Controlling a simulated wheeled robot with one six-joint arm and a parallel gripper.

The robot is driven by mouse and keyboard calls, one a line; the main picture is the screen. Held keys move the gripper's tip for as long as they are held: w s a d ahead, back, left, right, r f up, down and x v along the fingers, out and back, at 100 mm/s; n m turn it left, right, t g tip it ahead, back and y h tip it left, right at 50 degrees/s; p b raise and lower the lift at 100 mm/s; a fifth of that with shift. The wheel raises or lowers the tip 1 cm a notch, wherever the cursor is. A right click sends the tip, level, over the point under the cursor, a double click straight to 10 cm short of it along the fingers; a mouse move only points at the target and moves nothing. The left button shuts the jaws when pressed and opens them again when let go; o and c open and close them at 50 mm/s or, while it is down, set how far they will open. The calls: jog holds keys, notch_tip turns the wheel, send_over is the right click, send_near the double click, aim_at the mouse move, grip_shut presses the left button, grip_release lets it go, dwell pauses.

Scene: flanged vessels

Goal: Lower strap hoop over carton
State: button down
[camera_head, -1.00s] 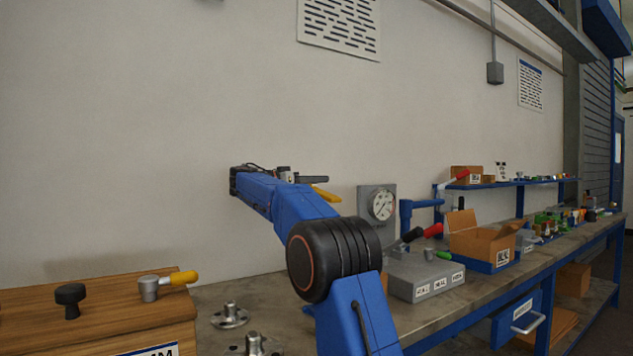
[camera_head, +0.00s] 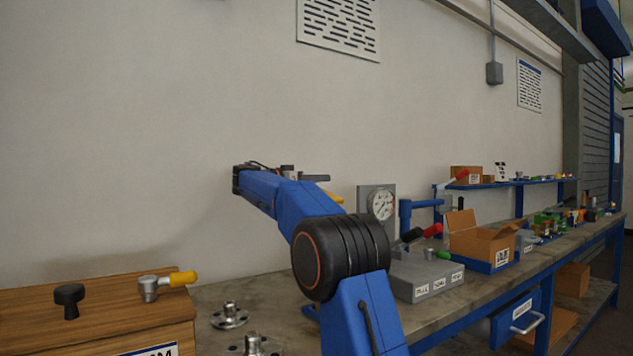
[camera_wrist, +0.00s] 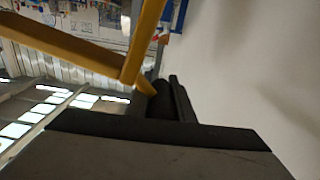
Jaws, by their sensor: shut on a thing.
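The strap hoop (camera_wrist: 145,45) is yellow. In the wrist view it crosses the upper left as two flat bars meeting at a corner, with one end between the dark jaws of my gripper (camera_wrist: 166,98). In the head view only a small yellow piece (camera_head: 333,196) of it shows behind my blue arm. My gripper is shut on the hoop, held up in front of the wall. An open brown carton (camera_head: 472,240) with raised flaps stands on the bench to the right, well apart from the hoop. I cannot tell whether this is the task's carton.
A pressure gauge (camera_head: 381,204) and a grey block (camera_head: 425,277) with red and black handles stand between my arm and the open carton. A wooden box (camera_head: 95,310) is at lower left. Flanged metal parts (camera_head: 230,315) lie on the bench (camera_head: 285,295). A blue shelf (camera_head: 505,184) runs behind.

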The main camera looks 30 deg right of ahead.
jog(key=s+m, duration=0.8)
jog(key=s, duration=1.4)
jog(key=s+d+f, duration=0.1)
jog(key=s+f, duration=1.4)
jog(key=shift+s, duration=0.2)
jog(key=shift+d+f, duration=0.1)
jog(key=shift+f, duration=0.1)
jog(key=c, duration=1.5)
grip_release()
jog(key=shift+r, duration=0.1)
jog(key=shift+c, duration=0.2)
jog(key=shift+r, duration=0.1)
